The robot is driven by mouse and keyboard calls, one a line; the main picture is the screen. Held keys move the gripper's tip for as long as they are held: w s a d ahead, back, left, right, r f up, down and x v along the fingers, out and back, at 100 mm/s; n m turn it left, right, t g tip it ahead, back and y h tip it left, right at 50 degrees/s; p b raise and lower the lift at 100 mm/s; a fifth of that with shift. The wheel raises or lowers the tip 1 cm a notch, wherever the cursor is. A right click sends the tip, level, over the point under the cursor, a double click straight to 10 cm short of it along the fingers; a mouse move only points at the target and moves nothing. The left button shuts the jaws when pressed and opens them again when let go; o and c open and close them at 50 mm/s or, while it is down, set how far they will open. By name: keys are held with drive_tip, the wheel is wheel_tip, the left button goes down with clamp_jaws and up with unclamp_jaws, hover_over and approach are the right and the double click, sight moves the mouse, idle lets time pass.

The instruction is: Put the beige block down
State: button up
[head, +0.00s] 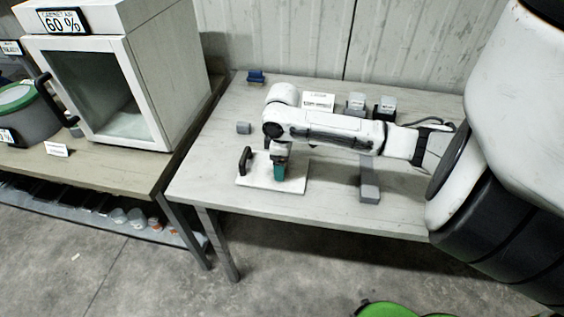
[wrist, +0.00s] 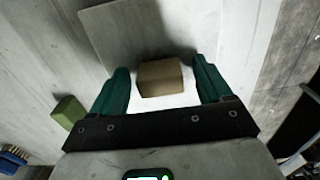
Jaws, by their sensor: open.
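The beige block (wrist: 160,78) shows in the wrist view as a brownish box between the two teal fingers. My gripper (wrist: 161,68) is open, with a gap between each finger and the block. In the head view my gripper (head: 280,172) points down over a white board (head: 262,183) on the table. The fingertips are low over the board. The block cannot be made out in the head view. Whether it rests fully on the surface is hard to tell.
A black handle (head: 245,160) stands at the board's left side. A small grey block (head: 243,127) and a blue brush (head: 256,76) lie behind it. The wrist view shows a green block (wrist: 68,112) at left. A glass-fronted cabinet (head: 110,90) stands on the left bench.

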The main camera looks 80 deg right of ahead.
wheel_tip(320, 180, up, 12)
drive_tip(key=w+a+r+n+t+y, duration=0.1)
drive_tip(key=w+a+r+t, duration=0.1)
drive_tip(key=w+a, duration=0.5)
drive_tip(key=w+a+r+t, duration=0.25)
drive_tip(key=w+a, duration=0.35)
drive_tip(key=w, duration=0.3)
drive_tip(key=w+a+f+t+y, duration=0.1)
drive_tip(key=w+a+f, duration=0.1)
drive_tip(key=a, duration=0.4)
drive_tip(key=w+a+f+t+y, duration=0.1)
drive_tip(key=w+a+f, duration=0.1)
drive_tip(key=a, duration=0.4)
drive_tip(key=s+a+f+m+g, duration=0.2)
drive_tip(key=s+a+f, duration=0.6)
drive_tip(key=s+f, duration=0.25)
drive_tip(key=s+d+f+g+h, duration=0.1)
drive_tip(key=s+f, duration=0.3)
drive_tip(key=s, duration=0.4)
drive_tip(key=s+d+f+g+h, duration=0.2)
drive_tip(key=s+d+f, duration=0.1)
drive_tip(key=s, duration=0.4)
drive_tip(key=shift+s+d+f, duration=0.3)
drive_tip(key=shift+s+f, duration=0.05)
drive_tip(key=shift+f, duration=0.15)
